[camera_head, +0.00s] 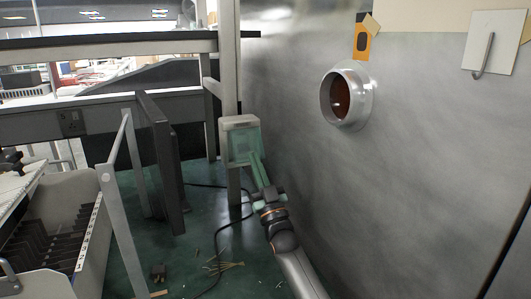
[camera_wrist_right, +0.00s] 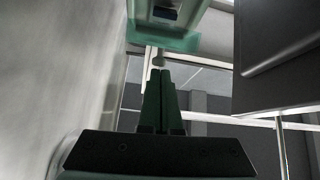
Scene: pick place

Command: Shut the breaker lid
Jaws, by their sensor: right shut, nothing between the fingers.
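The breaker box (camera_head: 227,154) is a pale case with a translucent green lid (camera_head: 241,143), fixed by the post beside the grey metal wall. My right gripper (camera_head: 256,163) is at the lower right of the box, with its fingers pointing up toward it. In the right wrist view the two dark green fingers (camera_wrist_right: 160,78) are together and empty, just below the green lid edge (camera_wrist_right: 164,40). I cannot tell whether they touch the lid or how far it stands open. My left gripper is not in view.
The grey metal wall (camera_head: 420,150) with a round port (camera_head: 347,97) stands close on the right. A dark upright panel (camera_head: 162,160) and a rack cart (camera_head: 90,235) are on the left. A black cable (camera_head: 222,235) and loose scraps lie on the green floor.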

